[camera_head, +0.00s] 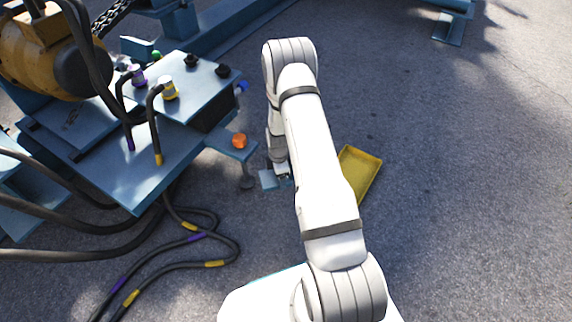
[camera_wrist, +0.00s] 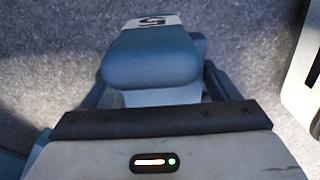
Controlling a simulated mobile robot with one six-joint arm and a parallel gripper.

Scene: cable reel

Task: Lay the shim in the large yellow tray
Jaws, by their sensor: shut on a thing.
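The shim is a blue block with rounded edges and a white label bearing a dark figure, seen in the wrist view (camera_wrist: 150,62). My gripper (camera_wrist: 155,85) is shut on it. In the head view my gripper (camera_head: 282,171) points down low over the ground, with the light-blue shim (camera_head: 268,180) showing at its left side. Whether the shim touches the ground I cannot tell. The yellow tray (camera_head: 364,174) lies on the ground to the right of my arm. My arm hides part of its left side; the visible inside looks empty.
A blue machine stand (camera_head: 165,175) with an orange button (camera_head: 239,141) is close to the left of my gripper. Black cables (camera_head: 195,225) with yellow and purple bands lie on the ground at lower left. The asphalt (camera_head: 460,190) right of the tray is clear.

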